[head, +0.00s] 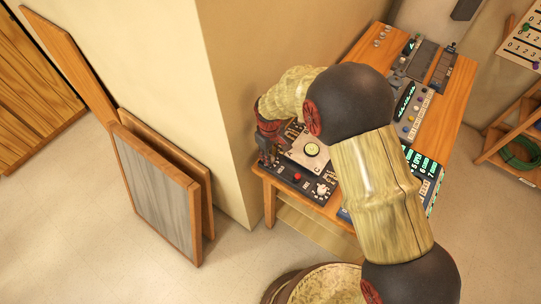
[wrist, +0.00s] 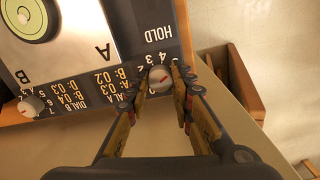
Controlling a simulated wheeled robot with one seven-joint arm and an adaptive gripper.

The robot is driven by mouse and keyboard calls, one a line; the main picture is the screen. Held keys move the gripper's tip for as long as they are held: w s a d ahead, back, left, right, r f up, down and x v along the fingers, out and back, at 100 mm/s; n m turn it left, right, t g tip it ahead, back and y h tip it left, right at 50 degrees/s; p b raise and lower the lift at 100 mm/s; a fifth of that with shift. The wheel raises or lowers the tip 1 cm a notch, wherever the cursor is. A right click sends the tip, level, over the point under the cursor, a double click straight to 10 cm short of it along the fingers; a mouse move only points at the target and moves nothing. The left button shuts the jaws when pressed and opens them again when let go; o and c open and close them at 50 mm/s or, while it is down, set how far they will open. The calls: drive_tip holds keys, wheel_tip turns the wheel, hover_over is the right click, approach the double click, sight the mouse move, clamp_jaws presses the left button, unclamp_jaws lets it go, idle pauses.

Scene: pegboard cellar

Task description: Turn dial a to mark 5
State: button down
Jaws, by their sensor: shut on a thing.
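Dial a is a round white knob with a red pointer line (wrist: 159,78) at the edge of a dark control panel (wrist: 205,25). The wrist view shows the panel text upside down, with "DIAL A" lettering left of this knob. My gripper (wrist: 160,80) is shut on the knob, one finger on each side. The fingers hide part of its number scale, so I cannot tell which mark the pointer meets. A second white knob (wrist: 31,106) stands by the "DIAL B" lettering. In the head view my gripper (head: 268,158) is at the panel's left end, and the gripped knob is hidden.
A pale plate with a green ring (wrist: 38,15) lies on the panel. The panel sits on a wooden table (head: 360,55) with other devices. A wall corner (head: 225,110) stands close left of my gripper. Framed boards (head: 155,190) lean farther left.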

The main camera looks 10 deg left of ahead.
drive_tip(key=c, duration=1.5)
unclamp_jaws()
drive_tip(key=shift+c, duration=0.2)
wheel_tip(320, 180, up, 12)
drive_tip(key=shift+s+a, duration=0.1)
